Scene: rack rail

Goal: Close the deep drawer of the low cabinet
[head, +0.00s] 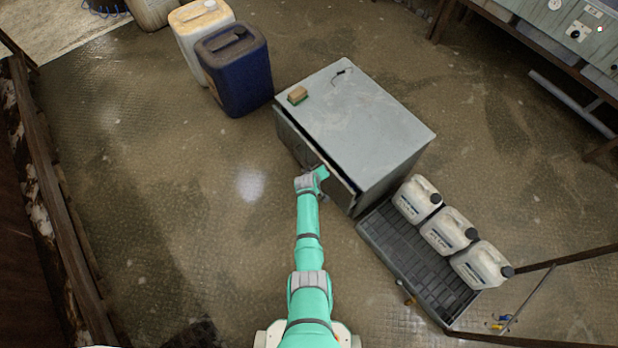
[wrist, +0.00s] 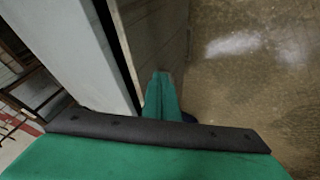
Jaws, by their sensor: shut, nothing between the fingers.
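The low cabinet (head: 365,115) is a grey metal box with a scuffed top, standing on the floor in the head view. Its drawer front (head: 294,143) faces my arm, and a narrow dark gap shows between it and the top edge, so it stands slightly out. In the wrist view the drawer front (wrist: 155,40) runs beside the cabinet top (wrist: 62,45) with the dark gap between them. My gripper (head: 322,172) is shut and empty at the drawer front; the wrist view shows its green fingers (wrist: 162,95) together against or very near the panel. My arm hides part of the front.
A sponge (head: 298,95) and a small dark item (head: 342,75) lie on the cabinet. A black tray (head: 405,255) with three white canisters (head: 448,232) is at the right. Blue (head: 235,70) and white (head: 187,35) jerrycans stand behind left. The left floor is clear.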

